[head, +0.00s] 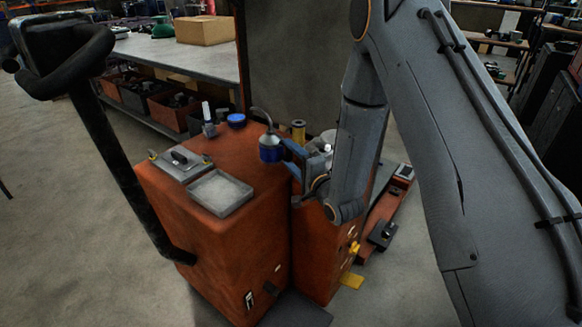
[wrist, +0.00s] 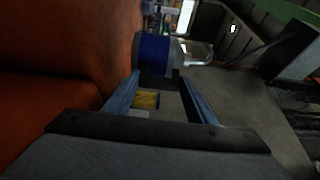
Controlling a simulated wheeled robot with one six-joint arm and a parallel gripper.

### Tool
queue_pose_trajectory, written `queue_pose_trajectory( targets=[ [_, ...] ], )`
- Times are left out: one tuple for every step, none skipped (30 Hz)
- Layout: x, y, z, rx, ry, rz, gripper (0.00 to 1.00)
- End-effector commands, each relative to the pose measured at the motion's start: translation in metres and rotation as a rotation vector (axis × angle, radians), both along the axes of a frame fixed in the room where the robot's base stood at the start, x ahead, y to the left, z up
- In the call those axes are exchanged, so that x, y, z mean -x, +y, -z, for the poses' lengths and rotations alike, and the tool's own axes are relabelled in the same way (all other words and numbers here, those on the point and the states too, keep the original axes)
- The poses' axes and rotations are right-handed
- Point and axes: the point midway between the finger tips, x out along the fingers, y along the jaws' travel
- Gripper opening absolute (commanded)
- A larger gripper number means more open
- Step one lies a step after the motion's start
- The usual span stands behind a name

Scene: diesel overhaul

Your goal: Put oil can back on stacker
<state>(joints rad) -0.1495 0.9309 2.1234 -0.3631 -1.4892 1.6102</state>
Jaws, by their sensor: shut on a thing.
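The oil can (head: 271,154) is a small blue and grey can with a thin curved spout. My gripper (head: 286,147) is shut on it and holds it at the right edge of the stacker's orange top. In the wrist view the oil can (wrist: 154,55) lies sideways in the picture between the tips of the two blue fingers (wrist: 158,80). The stacker (head: 215,245) is an orange body with a black tiller handle on the left. I cannot tell whether the can touches the stacker.
The stacker's top carries a grey tray (head: 221,193), a blue cap (head: 236,120) and a small bottle (head: 209,127). A yellow-topped cylinder (head: 298,131) stands behind my gripper. A workbench (head: 180,55) with bins below is at the back left. The floor at left is clear.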

Motion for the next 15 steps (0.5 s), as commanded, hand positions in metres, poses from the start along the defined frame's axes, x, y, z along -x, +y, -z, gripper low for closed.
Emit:
queue_pose_trajectory(
  targets=[
    [0.0,0.0,0.004,0.0,0.0,0.0,0.1],
    [0.0,0.0,0.008,-0.001,0.0,0.001,0.1],
    [0.0,0.0,0.012,-0.001,0.0,0.001,0.1],
    [0.0,-0.001,0.017,0.0,0.001,0.001,0.1],
    [0.0,-0.001,0.021,-0.001,0.0,0.001,0.1],
    [0.0,-0.001,0.025,0.0,0.0,0.001,0.1],
    [0.0,-0.001,0.029,0.0,0.0,0.001,0.1],
    [0.0,-0.001,0.032,0.0,0.0,0.001,0.1],
    [0.0,-0.001,0.035,0.0,-0.001,0.001,0.1],
    [0.0,-0.001,0.037,0.0,0.0,0.001,0.1],
    [0.0,-0.001,0.039,0.0,-0.001,0.001,0.1],
    [0.0,-0.001,0.04,0.0,-0.001,0.002,0.1],
    [0.0,-0.001,0.04,0.0,-0.002,0.001,0.1],
    [0.0,-0.001,0.04,0.0,-0.002,0.002,0.1],
    [0.0,-0.001,0.04,0.0,-0.002,0.001,0.1]
  ],
)
